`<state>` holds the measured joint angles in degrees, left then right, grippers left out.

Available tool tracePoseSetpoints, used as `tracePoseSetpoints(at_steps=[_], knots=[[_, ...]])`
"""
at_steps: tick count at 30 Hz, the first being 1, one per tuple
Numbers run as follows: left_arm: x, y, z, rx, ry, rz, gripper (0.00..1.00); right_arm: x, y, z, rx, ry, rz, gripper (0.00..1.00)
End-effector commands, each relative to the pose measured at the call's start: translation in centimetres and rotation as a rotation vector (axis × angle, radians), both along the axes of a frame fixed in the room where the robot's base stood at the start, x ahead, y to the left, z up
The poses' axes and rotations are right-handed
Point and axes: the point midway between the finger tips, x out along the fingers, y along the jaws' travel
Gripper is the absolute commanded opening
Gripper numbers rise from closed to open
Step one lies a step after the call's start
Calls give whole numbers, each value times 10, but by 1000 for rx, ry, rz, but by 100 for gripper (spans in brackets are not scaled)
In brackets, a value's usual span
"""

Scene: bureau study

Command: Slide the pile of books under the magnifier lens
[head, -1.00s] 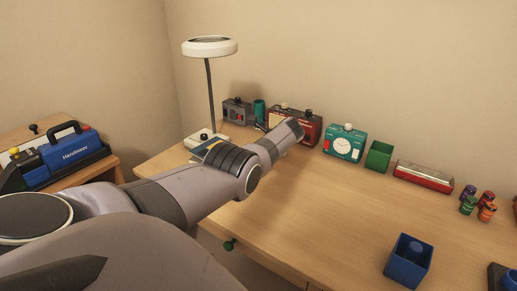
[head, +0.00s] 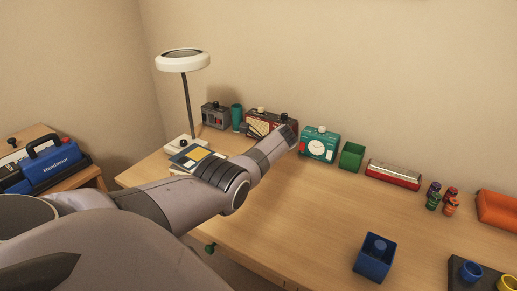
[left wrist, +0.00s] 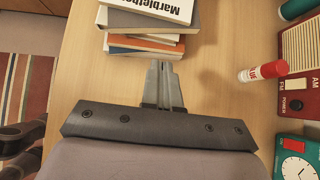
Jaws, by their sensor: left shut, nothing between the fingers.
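The magnifier (head: 183,60) has a round white lens head on a dark stem at the desk's left back, with a pale base (head: 176,143). The pile of books (head: 189,162) lies just in front of that base, partly hidden by my left arm. In the left wrist view the pile (left wrist: 148,42) shows a white-covered book on top of grey, orange and blue ones. My left gripper (left wrist: 163,63) is shut and empty, its tips close to the pile's near edge; I cannot tell whether they touch. In the head view its fingers are hidden. My right gripper is not in view.
A red radio (head: 258,124), teal timer (head: 319,145), green box (head: 352,156) and red-silver case (head: 393,175) line the back. A blue holder (head: 374,260) stands at front. The desk's middle is clear.

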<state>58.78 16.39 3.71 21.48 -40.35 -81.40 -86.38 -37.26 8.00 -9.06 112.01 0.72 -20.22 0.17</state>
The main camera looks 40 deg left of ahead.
Motion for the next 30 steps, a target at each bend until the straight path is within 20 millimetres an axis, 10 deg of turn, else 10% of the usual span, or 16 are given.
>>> tracePoseSetpoints(at_steps=[30], knots=[[11, -48, 46, 0, 1, 0, 0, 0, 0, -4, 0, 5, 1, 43]])
